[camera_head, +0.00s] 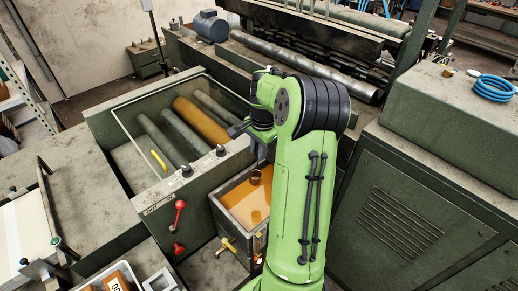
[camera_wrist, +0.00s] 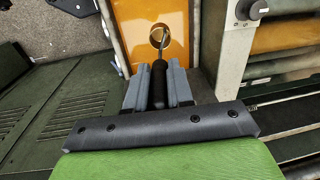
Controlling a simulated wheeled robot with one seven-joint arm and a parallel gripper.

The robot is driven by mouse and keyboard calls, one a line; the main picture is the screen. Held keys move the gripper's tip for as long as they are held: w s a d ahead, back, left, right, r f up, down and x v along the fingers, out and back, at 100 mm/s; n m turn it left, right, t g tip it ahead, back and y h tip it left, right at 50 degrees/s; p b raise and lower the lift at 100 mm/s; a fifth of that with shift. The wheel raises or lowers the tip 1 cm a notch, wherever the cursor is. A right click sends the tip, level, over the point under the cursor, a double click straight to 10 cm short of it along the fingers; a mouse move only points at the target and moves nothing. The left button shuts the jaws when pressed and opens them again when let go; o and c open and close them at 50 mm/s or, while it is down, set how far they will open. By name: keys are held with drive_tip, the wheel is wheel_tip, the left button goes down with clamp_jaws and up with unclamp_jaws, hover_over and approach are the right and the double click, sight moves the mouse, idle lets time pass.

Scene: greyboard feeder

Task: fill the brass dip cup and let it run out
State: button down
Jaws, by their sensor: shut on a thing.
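The brass dip cup (camera_wrist: 157,37) has a thin metal stem and a black handle (camera_wrist: 158,85). My gripper (camera_wrist: 158,82) is shut on the handle, one grey finger on each side. In the head view the cup (camera_head: 255,177) shows over the far part of the box of orange liquid (camera_head: 243,208), just left of my green arm. The liquid (camera_wrist: 140,22) also shows behind the cup in the wrist view. I cannot tell whether the cup touches the liquid or what it holds. My fingers are mostly hidden behind my arm in the head view.
A machine with grey and amber rollers (camera_head: 200,120) stands left of the liquid box, with a red-knobbed lever (camera_head: 179,205) on its front. A yellow tap (camera_head: 228,246) is at the box's front. A green cabinet (camera_head: 400,205) stands to the right, with a blue hose coil (camera_head: 493,87) above.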

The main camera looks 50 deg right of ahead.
drive_tip(key=shift+w+d+f, duration=0.2)
drive_tip(key=shift+w+d, duration=0.05)
drive_tip(key=shift+s+a+f+b, duration=0.15)
drive_tip(key=shift+s+f+b, duration=0.1)
drive_tip(key=shift+b, duration=0.2)
wheel_tip(320, 180, down, 15)
drive_tip(key=b, duration=1.2)
drive_tip(key=shift+s+a, duration=0.15)
drive_tip(key=shift+a, duration=0.1)
idle(0.6)
wheel_tip(320, 180, up, 10)
drive_tip(key=p, duration=0.8)
idle(0.3)
idle(3.0)
